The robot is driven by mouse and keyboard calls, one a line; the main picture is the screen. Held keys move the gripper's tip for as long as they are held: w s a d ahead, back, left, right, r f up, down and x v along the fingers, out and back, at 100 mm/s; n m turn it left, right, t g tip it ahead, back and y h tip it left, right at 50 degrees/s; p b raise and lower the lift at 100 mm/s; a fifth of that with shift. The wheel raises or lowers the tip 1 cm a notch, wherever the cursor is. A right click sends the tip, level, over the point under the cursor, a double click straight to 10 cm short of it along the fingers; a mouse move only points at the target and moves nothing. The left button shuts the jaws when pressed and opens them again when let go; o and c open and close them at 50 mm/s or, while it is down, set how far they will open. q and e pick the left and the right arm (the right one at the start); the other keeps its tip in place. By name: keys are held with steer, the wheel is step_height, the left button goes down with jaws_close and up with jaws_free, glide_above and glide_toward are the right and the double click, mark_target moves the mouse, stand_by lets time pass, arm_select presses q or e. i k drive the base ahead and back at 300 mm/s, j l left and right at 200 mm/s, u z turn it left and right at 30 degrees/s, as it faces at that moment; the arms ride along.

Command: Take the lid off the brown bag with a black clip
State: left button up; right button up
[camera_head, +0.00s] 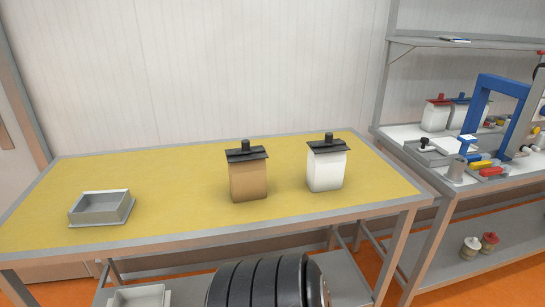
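A brown bag (248,182) stands upright on the yellow table top, near its middle. A black clip lid (246,154) with a short black knob sits on top of the bag. Neither of my grippers shows in the head view, so nothing is seen touching the bag or its lid.
A white bag (325,172) with a similar black lid stands to the right of the brown bag. A grey tray (101,222) lies at the left on the yellow table (180,178). A workbench with a blue frame (476,98) and bottles stands at the right.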

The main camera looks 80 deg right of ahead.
mark_target(248, 179)
steer(key=z, duration=2.85)
